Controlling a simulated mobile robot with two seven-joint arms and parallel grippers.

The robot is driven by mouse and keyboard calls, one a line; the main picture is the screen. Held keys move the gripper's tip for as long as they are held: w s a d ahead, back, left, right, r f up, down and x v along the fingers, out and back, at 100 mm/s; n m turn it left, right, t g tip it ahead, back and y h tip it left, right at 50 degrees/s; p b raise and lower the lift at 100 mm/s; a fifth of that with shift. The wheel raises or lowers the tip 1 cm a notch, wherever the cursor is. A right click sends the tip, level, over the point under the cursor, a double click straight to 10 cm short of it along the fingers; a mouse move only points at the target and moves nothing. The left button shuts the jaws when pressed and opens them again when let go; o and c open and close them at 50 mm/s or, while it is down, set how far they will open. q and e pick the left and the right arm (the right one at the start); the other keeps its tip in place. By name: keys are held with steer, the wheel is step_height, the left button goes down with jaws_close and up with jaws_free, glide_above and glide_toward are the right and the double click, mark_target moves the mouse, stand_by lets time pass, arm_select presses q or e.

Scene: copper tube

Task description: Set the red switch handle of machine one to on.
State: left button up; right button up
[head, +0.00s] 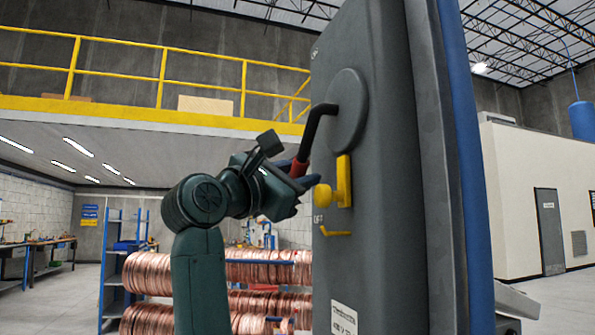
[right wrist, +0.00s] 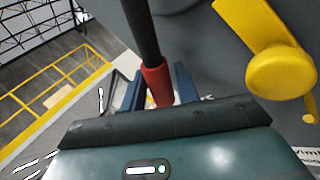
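The red switch handle (head: 299,168) is the grip at the lower end of a bent black lever (head: 318,125). The lever comes from a round grey disc (head: 347,112) on the side of the grey machine (head: 380,220) and hangs downward. My right gripper (head: 297,177) is at the red grip. In the right wrist view, the red grip (right wrist: 157,82) sits between its two blue fingers, which lie close against both sides. The tip of the grip is partly hidden by the gripper in the head view. My left gripper is not in view.
A yellow latch-like part (head: 343,182) with a round knob sticks out just right of my right gripper; it is large in the right wrist view (right wrist: 278,70). Copper coils (head: 150,273) on a blue rack stand behind. A yellow railing (head: 160,75) runs above.

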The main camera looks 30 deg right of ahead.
steer(key=shift+c, duration=0.2)
jaws_close()
steer(key=shift+d, duration=0.1)
stand_by(0.4)
